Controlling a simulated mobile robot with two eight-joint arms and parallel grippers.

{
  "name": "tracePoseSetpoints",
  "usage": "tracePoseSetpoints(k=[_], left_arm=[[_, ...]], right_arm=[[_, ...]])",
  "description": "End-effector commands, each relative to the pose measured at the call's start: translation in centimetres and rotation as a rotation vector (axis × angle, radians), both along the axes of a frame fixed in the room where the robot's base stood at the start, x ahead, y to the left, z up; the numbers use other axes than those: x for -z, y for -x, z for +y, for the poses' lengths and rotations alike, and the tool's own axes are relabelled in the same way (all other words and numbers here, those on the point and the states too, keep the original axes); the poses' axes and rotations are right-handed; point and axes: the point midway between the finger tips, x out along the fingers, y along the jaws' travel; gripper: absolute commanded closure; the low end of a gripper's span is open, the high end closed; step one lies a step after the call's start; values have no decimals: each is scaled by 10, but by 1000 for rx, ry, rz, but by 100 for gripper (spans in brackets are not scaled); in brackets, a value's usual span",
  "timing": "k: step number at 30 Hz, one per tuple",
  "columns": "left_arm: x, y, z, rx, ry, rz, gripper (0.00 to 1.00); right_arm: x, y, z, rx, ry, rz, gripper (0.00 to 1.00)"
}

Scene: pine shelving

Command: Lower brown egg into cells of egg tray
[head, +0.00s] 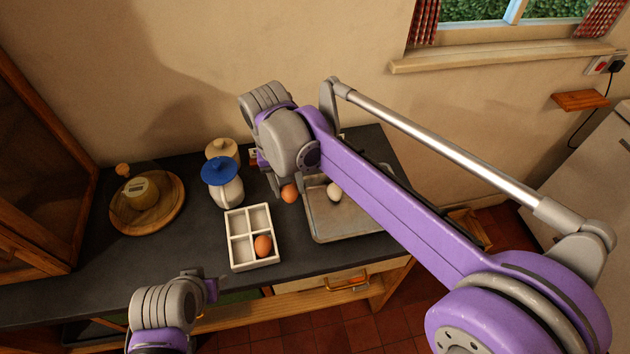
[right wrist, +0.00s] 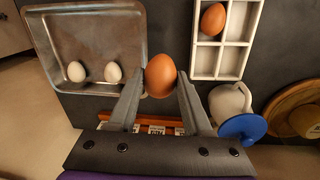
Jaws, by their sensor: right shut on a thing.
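My right gripper (right wrist: 160,92) is shut on a brown egg (right wrist: 161,75), which shows between its fingertips in the right wrist view. In the head view this egg (head: 290,193) is beside the metal tray's left edge, behind the egg tray. The white egg tray (head: 232,236) has square cells. A second brown egg (head: 263,245) sits in its front right cell; it also shows in the right wrist view (right wrist: 213,19). The other cells in view look empty. My left gripper (head: 215,283) is low in the head view, in front of the counter; its fingers are unclear.
A metal tray (head: 340,228) holds white eggs (right wrist: 76,71). A white jug with a blue lid (head: 221,170) stands behind the egg tray. A round wooden board (head: 147,218) with a yellowish item lies at the left. Dark counter is bare around the egg tray's left side.

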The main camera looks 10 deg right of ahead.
Motion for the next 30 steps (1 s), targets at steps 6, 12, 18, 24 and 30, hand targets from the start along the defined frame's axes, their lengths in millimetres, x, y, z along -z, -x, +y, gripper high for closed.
tracePoseSetpoints(k=[6,12,18,24,30], left_arm=[[4,2,0,0,0,3,50],[9,3,0,0,0,6,50],[12,4,0,0,0,8,50],[13,5,0,0,0,9,50],[13,5,0,0,0,9,50]], right_arm=[[11,-2,45,-4,0,-1,69],[23,-4,83,-4,0,-1,69],[34,-6,116,-3,0,-1,69],[40,-7,135,-2,0,0,69],[42,-7,140,0,0,0,69]])
